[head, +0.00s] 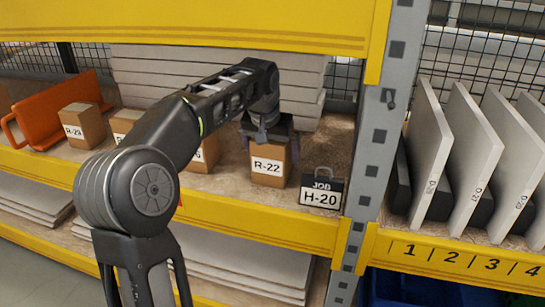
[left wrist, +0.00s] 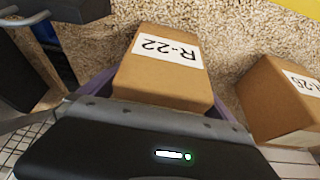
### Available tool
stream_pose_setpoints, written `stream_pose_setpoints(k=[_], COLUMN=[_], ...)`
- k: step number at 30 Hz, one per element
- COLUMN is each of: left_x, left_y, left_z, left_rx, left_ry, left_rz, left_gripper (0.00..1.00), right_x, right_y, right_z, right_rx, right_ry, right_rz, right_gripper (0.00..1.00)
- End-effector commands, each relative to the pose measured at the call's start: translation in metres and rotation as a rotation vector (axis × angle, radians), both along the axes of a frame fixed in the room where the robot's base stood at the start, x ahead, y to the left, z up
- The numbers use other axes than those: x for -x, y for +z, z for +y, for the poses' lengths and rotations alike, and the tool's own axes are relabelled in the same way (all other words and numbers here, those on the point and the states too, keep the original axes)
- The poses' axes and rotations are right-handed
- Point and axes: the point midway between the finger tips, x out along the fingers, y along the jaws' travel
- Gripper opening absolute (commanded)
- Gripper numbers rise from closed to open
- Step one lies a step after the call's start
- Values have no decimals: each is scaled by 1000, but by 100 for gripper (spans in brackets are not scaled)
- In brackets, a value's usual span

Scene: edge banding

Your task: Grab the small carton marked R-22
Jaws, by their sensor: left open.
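The small brown carton marked R-22 (head: 268,170) stands upright on the shelf, with its white label facing front. My left gripper (head: 268,140) is at the carton's top, with its fingers on either side. In the left wrist view the R-22 carton (left wrist: 160,75) sits between the purple-edged fingers, and the gripper (left wrist: 160,95) is open around it. Whether the fingers touch its sides cannot be told. My right gripper is not in view.
A carton marked R-26 (left wrist: 285,100) stands close beside it. The grey post (head: 378,140) and yellow beam (head: 260,220) bound the shelf.

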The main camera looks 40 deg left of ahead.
Motion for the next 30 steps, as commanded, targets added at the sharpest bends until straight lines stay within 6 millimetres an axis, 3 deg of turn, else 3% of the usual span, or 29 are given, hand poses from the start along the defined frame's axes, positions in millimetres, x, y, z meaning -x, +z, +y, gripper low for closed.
stream_pose_setpoints(k=[5, 30], left_x=[0, 0], left_y=[0, 0], left_z=[0, 0], left_rx=[0, 0], left_ry=[0, 0], left_rz=[0, 0], left_gripper=[99, 30], right_x=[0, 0], right_y=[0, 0], right_z=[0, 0], right_rx=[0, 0], right_ry=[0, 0], right_rz=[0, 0], right_gripper=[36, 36])
